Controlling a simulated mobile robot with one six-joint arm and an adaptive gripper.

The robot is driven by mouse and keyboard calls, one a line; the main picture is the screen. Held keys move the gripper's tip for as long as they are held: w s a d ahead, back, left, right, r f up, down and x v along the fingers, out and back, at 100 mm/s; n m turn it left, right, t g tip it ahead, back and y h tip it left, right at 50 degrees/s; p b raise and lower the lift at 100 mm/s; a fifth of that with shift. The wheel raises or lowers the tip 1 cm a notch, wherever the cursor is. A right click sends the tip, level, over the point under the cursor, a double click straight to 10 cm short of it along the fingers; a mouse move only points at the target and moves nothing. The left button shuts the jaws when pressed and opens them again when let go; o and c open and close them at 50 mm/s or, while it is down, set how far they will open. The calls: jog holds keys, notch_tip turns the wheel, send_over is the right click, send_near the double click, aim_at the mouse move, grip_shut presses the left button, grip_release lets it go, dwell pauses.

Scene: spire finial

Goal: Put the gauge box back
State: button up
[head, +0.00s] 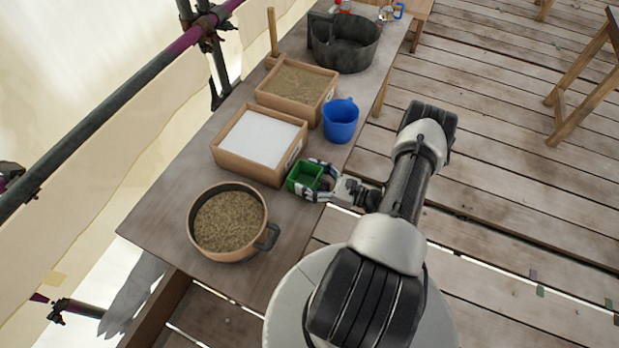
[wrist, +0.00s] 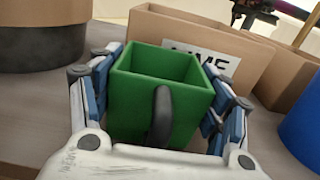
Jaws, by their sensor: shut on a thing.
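The gauge box is a small green open-topped box (head: 305,178) with a dark handle on its near side. It looks empty in the head view. My gripper (head: 317,180) is shut on the green box, with a finger on each side of it. In the wrist view the green box (wrist: 160,95) sits upright between the blue-padded fingers. It is at the right edge of the bench, in front of the wooden box of white powder (head: 231,161). I cannot tell whether its bottom touches the bench.
A pan of brown grain (head: 268,236) stands at the near end of the bench (head: 165,215). A blue jug (head: 340,121), a wooden box of sand (head: 310,111) and a black tub (head: 343,45) stand farther back. Bare bench lies left of the pan.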

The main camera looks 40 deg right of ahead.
jog(key=shift+f, duration=0.1)
jog(key=shift+f, duration=0.15)
jog(key=o, duration=1.1)
jog(key=shift+o, duration=0.2)
